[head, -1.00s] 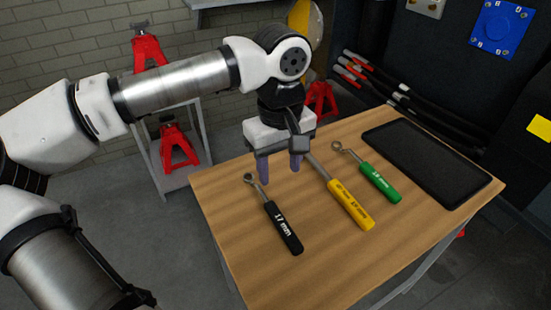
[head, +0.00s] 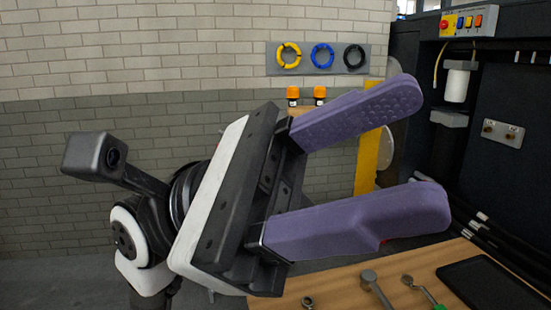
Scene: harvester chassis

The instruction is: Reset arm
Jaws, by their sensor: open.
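My gripper (head: 400,155) fills the middle of the head view, raised close to the camera. Its two purple fingers point right and stand wide apart with nothing between them. Below it, the wooden table (head: 345,285) shows at the lower right. On the table are the heads of the wrenches: a ring end (head: 307,302) at the left, a grey-headed one (head: 370,280) in the middle, and a green-handled one (head: 437,306) to the right. Most of their handles are cut off by the frame's bottom edge.
A black tray (head: 492,287) lies at the table's right. Behind are a brick wall (head: 150,60), a panel with yellow, blue and black rings (head: 322,57), and two orange-topped items (head: 292,93). A dark machine body (head: 510,90) with hoses stands at the right.

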